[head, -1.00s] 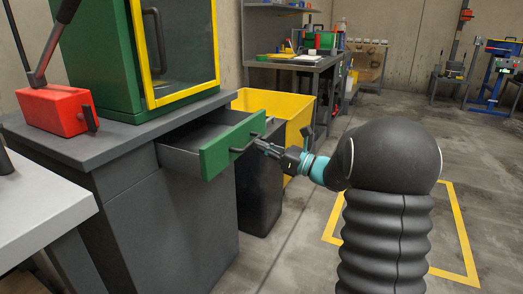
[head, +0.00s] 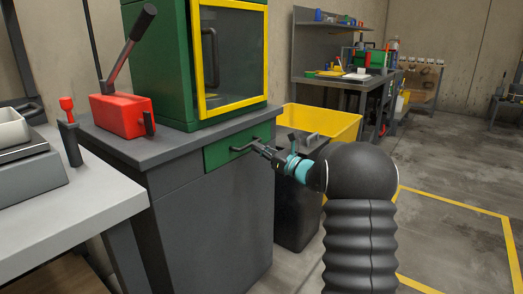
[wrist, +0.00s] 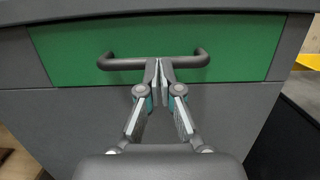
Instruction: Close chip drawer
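The chip drawer (head: 226,150) has a green front with a dark bar handle (head: 243,147). It sits in the grey cabinet (head: 215,220), and its front looks flush with the cabinet face. In the wrist view the drawer front (wrist: 230,38) fills the space under the worktop edge, with no drawer interior showing. My gripper (head: 259,147) is at the handle. In the wrist view my gripper's fingertips (wrist: 159,68) are together in front of the middle of the handle bar (wrist: 120,63) and overlap it. Nothing is seen held between them.
A green machine with a yellow-framed door (head: 233,55) and a red lever tool (head: 122,115) stand on the cabinet. A yellow bin (head: 330,122) and a dark bin (head: 297,215) are to the right. A light table (head: 90,205) is at left. Open floor lies right.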

